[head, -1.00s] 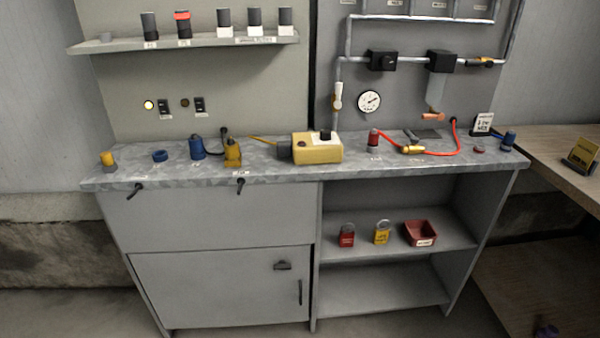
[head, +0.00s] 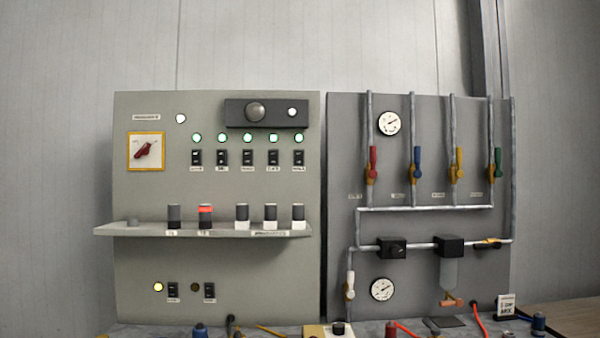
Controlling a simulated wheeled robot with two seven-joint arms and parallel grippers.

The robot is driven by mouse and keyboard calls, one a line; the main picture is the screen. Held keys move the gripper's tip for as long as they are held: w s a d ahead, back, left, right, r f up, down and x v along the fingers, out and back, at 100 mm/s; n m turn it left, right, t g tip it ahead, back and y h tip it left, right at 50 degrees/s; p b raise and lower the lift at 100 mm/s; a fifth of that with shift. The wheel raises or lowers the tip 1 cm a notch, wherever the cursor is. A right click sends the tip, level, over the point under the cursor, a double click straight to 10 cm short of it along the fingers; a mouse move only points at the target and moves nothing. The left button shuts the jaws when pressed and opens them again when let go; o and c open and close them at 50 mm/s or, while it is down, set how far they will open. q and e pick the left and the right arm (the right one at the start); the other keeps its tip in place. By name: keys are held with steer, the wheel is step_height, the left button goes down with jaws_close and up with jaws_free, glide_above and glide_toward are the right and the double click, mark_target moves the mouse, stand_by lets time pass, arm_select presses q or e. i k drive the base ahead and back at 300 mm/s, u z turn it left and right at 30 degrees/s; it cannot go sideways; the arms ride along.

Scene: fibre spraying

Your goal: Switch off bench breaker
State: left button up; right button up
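The grey left panel (head: 217,270) carries a row of several black breaker switches, including a leftmost one (head: 196,158) and a rightmost one (head: 298,158). A green lamp glows above each. Lower down are two more black switches: the left one (head: 173,290) sits beside a lit yellow lamp (head: 158,287), the right one (head: 210,291) beside a dark lamp (head: 195,287). The small labels are too blurred to tell which switch is the bench breaker. A red rotary handle (head: 147,151) sits on a yellow-edged plate. Neither of my grippers shows in the head view.
A shelf (head: 140,229) with several dark and white cylinders juts out between the upper and lower switches. The right panel (head: 345,130) holds pipes, coloured valves and gauges. Items crowd the bench at the bottom edge.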

mark_target(299, 154)
steer(key=k, duration=0.65)
steer(key=u, duration=0.7)
steer(key=i, duration=1.5)
steer(key=z, duration=0.75)
